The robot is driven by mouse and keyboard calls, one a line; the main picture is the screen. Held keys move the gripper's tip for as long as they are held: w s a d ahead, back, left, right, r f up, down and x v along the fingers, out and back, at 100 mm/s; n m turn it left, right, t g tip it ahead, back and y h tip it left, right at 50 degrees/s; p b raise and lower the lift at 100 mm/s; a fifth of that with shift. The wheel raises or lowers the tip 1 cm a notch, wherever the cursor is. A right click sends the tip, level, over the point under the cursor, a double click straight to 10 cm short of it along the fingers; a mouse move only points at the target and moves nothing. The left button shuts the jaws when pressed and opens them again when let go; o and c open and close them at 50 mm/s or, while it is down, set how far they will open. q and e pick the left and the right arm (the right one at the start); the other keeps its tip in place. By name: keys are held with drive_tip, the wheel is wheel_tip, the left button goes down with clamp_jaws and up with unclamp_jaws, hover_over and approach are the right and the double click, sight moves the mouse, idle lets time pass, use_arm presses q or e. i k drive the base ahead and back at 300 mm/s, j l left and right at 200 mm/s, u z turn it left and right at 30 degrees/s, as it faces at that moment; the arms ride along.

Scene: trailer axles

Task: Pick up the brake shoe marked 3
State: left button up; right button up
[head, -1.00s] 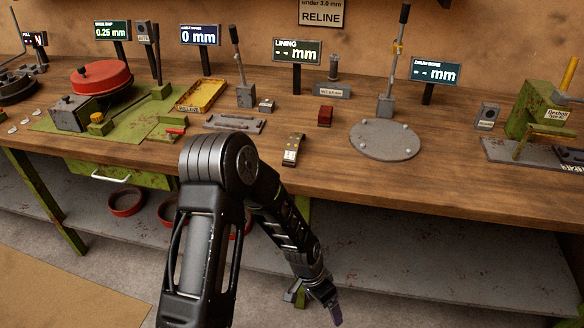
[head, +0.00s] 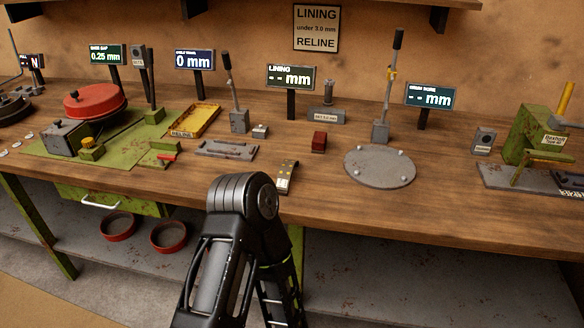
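A small curved piece (head: 287,177), probably a brake shoe, stands near the front edge of the workbench, a little left of the middle. It has a dark face with small yellow marks, and I cannot read a 3 on it. One of my arms rises from the bottom of the head view, its elbow bent just in front of the bench and left of this piece. Its forearm drops out at the bottom edge, so its gripper is hidden. My other gripper is not in view. Nothing touches the curved piece.
The workbench (head: 400,215) holds a grey round plate (head: 380,167), a small red block (head: 319,142), a flat grey fixture (head: 226,149), a yellow tray (head: 195,121) and a red drum (head: 95,101). Red rings (head: 169,237) lie on the lower shelf. The front right bench top is clear.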

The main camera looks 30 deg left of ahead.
sight(285, 173)
drive_tip(key=i+l, duration=0.1)
drive_tip(key=i, duration=0.85)
drive_tip(key=u, duration=1.6)
drive_tip(key=k+j+z, duration=0.1)
drive_tip(key=k+z, duration=0.5)
drive_tip(key=i+j, duration=0.05)
drive_tip(key=i, duration=0.05)
